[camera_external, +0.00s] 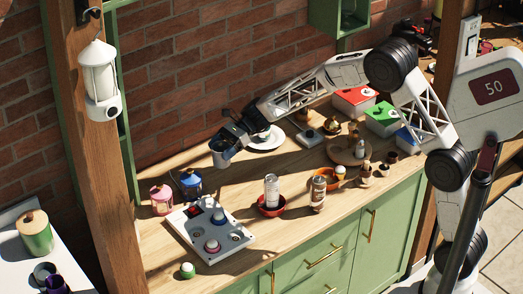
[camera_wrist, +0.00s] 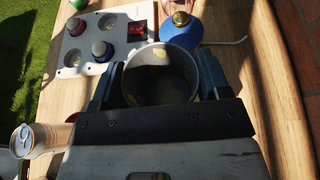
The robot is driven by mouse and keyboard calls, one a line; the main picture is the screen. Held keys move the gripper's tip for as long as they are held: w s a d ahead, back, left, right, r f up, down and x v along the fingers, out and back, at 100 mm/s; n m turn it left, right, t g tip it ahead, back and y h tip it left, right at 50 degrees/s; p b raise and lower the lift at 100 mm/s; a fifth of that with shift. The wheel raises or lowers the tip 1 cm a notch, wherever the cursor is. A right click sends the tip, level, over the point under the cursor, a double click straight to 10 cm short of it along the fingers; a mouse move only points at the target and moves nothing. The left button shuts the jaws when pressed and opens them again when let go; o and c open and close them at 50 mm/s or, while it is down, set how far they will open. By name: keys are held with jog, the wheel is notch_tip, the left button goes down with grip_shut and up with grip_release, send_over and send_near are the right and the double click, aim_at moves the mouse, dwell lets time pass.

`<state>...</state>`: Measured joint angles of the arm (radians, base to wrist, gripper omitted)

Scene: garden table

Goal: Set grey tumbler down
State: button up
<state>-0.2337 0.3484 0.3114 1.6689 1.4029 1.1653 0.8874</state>
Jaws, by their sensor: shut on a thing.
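The grey tumbler (camera_wrist: 160,62) is between the two fingers of my gripper (camera_wrist: 160,85) in the wrist view, with its open rim facing the camera. In the external view my gripper (camera_external: 228,146) is at the back left of the wooden table, shut on the tumbler (camera_external: 220,158). The tumbler looks upright there. Whether its base touches the tabletop or hangs just above it, I cannot tell.
A blue pot (camera_external: 189,181) and a pink pot (camera_external: 161,198) stand left of the tumbler. A white board with round knobs (camera_external: 208,238) lies in front. A white plate (camera_external: 267,139) is close on the right. Bare wood (camera_external: 235,190) lies in front of the tumbler.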

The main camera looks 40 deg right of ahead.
notch_tip(320, 180, up, 5)
jog(key=s+a+n+g, duration=0.1)
jog(key=s+a, duration=0.2)
jog(key=a, duration=0.5)
jog(key=s+a+n+g, duration=0.1)
jog(key=s+a, duration=0.2)
jog(key=a, duration=0.5)
jog(key=s+a+n+g, duration=0.1)
jog(key=s+a, duration=0.5)
jog(key=a, duration=0.4)
jog(key=s+a+n+g, duration=0.1)
jog(key=s+a+g, duration=0.1)
jog(key=s+a, duration=0.6)
jog(key=shift+h, duration=0.4)
jog(key=f, duration=0.1)
jog(key=w+a+f, duration=0.1)
jog(key=f, duration=0.1)
jog(key=w+a+f, duration=0.1)
jog(key=shift+f, duration=0.4)
jog(key=shift+f, duration=0.1)
notch_tip(320, 180, down, 6)
jog(key=shift+f, duration=1.9)
